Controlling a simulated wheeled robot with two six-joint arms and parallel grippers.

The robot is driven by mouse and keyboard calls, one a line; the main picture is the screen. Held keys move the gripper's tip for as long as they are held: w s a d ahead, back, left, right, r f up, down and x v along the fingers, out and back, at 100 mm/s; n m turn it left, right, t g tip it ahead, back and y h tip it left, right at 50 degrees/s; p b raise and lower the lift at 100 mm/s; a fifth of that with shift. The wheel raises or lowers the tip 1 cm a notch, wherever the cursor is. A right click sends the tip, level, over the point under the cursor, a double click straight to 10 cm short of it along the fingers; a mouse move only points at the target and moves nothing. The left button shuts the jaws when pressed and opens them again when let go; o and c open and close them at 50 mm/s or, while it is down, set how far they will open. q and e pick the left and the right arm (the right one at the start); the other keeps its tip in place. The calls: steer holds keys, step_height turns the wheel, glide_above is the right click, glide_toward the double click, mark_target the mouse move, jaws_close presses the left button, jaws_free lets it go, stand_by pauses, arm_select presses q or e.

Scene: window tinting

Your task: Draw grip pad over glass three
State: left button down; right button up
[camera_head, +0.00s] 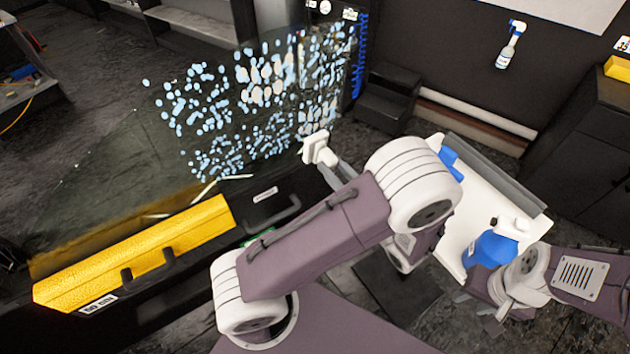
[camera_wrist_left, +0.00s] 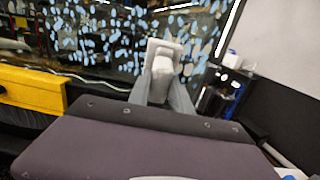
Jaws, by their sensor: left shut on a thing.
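The glass pane (camera_head: 150,160) stands tilted at the left of the head view, with many pale blue droplets over its upper and right part. Droplets also show on the glass in the left wrist view (camera_wrist_left: 90,45). My left gripper (camera_head: 327,160) is shut on the white grip pad (camera_head: 314,147), at the lower right of the droplet area. In the left wrist view the pad (camera_wrist_left: 163,65) stands upright between the fingers, in front of the glass. I cannot tell whether it touches the glass. My right gripper (camera_head: 488,290) is at the lower right, its fingers largely hidden.
A blue spray bottle (camera_head: 490,249) is beside my right gripper, over a white panel (camera_head: 450,205). Another spray bottle (camera_head: 508,45) is at the back wall. Black steps (camera_head: 388,95) stand right of the glass.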

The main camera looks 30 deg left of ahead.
mark_target(321, 147)
arm_select(q)
steer(key=shift+w+d+t, duration=0.25)
steer(key=shift+d+t, duration=0.05)
steer(key=shift+d, duration=0.1)
steer(key=shift+r+x, duration=0.2)
steer(key=shift+x, duration=1.2)
steer(key=shift+r+x, duration=0.2)
steer(key=shift+x, duration=1.2)
steer(key=shift+s, duration=0.1)
steer(key=shift+w+a+r+p, duration=0.1)
steer(key=shift+w+a+p, duration=0.2)
steer(key=shift+a, duration=0.25)
steer(key=w+d, duration=0.4)
steer(key=w, duration=0.3)
steer(key=shift+w+p, duration=0.3)
steer(key=shift+p, duration=0.05)
steer(key=shift+r, duration=0.1)
